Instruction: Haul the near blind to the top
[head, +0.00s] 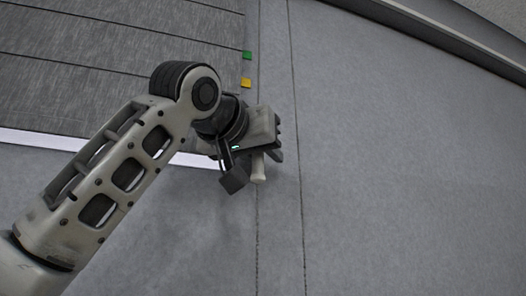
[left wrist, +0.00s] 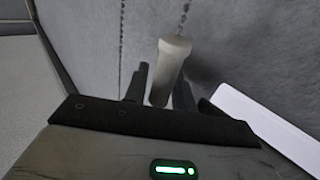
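The blind (head: 85,70) is a grey slatted panel at the upper left of the head view, with a white bottom rail (head: 40,139). The rail shows in the left wrist view as a white bar (left wrist: 262,122) at the right. A pale, tapered cord pull (head: 258,170) sits at my left gripper (head: 262,150). In the left wrist view the pull (left wrist: 170,62) lies between the two dark fingertips (left wrist: 160,90), which close in narrowly on both sides. My left gripper looks shut on it. My right gripper is in neither view.
A green tag (head: 247,55) and a yellow tag (head: 246,83) mark the blind's right side. Two thin dark lines run down the grey wall (head: 400,170). A grey rail or ledge (head: 440,30) crosses the upper right. The wall right of my gripper is clear.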

